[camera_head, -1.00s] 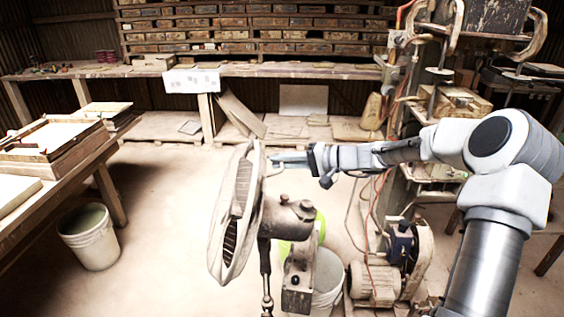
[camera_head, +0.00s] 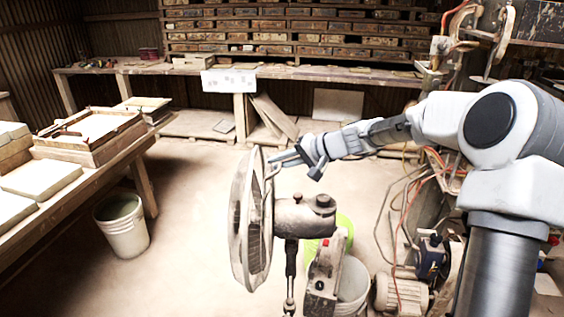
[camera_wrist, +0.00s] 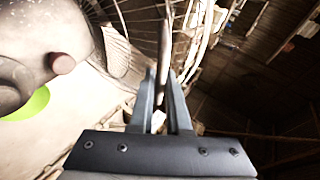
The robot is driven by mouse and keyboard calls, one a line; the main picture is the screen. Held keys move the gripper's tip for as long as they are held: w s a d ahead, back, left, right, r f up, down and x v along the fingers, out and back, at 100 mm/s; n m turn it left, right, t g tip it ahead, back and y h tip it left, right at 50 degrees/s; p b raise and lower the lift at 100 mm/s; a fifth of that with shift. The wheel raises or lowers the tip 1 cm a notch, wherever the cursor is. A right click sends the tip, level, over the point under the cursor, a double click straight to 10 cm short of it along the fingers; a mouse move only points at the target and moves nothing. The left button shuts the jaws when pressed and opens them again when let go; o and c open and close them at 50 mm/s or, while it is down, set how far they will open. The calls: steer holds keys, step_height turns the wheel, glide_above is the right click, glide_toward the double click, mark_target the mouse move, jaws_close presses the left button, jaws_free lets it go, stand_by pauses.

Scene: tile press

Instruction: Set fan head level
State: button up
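The fan head (camera_head: 252,222) is a dusty round cage on a motor housing (camera_head: 305,217). In the head view it faces left, its cage close to upright and the housing close to horizontal. My gripper (camera_head: 270,167) reaches in from the right at the upper back edge of the cage. In the wrist view my gripper (camera_wrist: 160,80) has its fingers close together, with a pale strip of the cage rim between them. The cage wires of the fan head (camera_wrist: 120,45) show beside the fingers. The exact contact is partly hidden by the fingers.
The fan stand (camera_head: 290,272) is below the head. A green bucket (camera_head: 338,238) and a pale bucket (camera_head: 353,285) stand behind it. A workbench (camera_head: 120,150) with trays is at left, a white bucket (camera_head: 121,225) by it. Machinery (camera_head: 410,285) is at right; open floor lies between.

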steer(key=o, duration=0.4)
steer(key=b+v, duration=0.1)
steer(key=v, duration=1.6)
steer(key=shift+s+d+r, duration=0.1)
steer(key=shift+s, duration=0.1)
